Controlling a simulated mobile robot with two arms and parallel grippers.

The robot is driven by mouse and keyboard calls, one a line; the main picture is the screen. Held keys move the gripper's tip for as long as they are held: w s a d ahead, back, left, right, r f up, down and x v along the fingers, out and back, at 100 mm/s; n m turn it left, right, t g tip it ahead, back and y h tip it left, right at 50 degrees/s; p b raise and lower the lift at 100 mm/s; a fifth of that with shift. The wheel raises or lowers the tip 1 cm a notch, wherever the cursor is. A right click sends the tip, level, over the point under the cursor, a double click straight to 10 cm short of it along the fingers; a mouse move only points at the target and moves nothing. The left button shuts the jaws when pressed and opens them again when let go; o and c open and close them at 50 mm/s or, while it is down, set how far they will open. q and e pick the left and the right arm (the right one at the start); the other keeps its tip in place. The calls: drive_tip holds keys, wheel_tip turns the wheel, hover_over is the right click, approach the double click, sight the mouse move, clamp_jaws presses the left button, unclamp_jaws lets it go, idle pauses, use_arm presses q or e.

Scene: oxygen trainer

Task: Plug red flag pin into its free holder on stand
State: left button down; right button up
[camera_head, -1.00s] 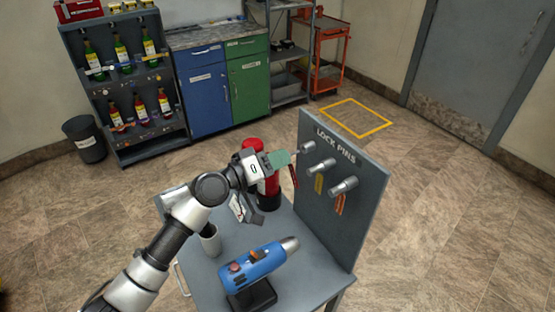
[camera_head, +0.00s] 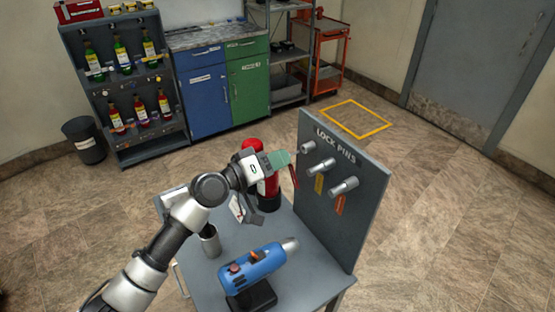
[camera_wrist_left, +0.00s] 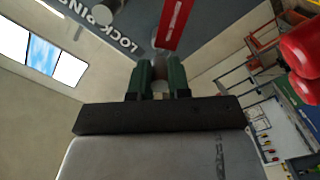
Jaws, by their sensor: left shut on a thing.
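My left gripper (camera_head: 284,158) has green fingers and is shut on the red flag pin. Its red flag (camera_head: 294,176) hangs just beyond the fingertips, left of the stand (camera_head: 360,212) marked LOCK PINS. The free holder (camera_head: 307,147) is the upper left metal cylinder, a short way right of the fingers; the pin's tip is too small to place exactly. In the left wrist view the shut fingers (camera_wrist_left: 160,80) grip the pin, and the red flag (camera_wrist_left: 174,24) with its white stripe shows beyond them. My right gripper is not in view.
Two other holders carry a yellow flag (camera_head: 319,184) and an orange flag (camera_head: 340,204). A red cylinder (camera_head: 268,190) stands close under my left gripper. A blue tool (camera_head: 255,268) and a metal cup (camera_head: 210,243) stand on the grey table.

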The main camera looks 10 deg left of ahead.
sight(292, 154)
use_arm(q)
drive_tip(key=shift+b+x, duration=0.45)
drive_tip(key=shift+x, duration=1.45)
idle(0.6)
drive_tip(key=c, duration=1)
unclamp_jaws()
drive_tip(key=shift+d, duration=0.1)
drive_tip(key=shift+s+a+f, duration=0.15)
drive_tip(key=shift+s+a, duration=0.15)
drive_tip(key=shift+a, duration=0.15)
drive_tip(key=b+v, duration=0.3)
drive_tip(key=v, duration=0.6)
drive_tip(key=shift+s+a, duration=0.2)
drive_tip(key=shift+s, duration=0.1)
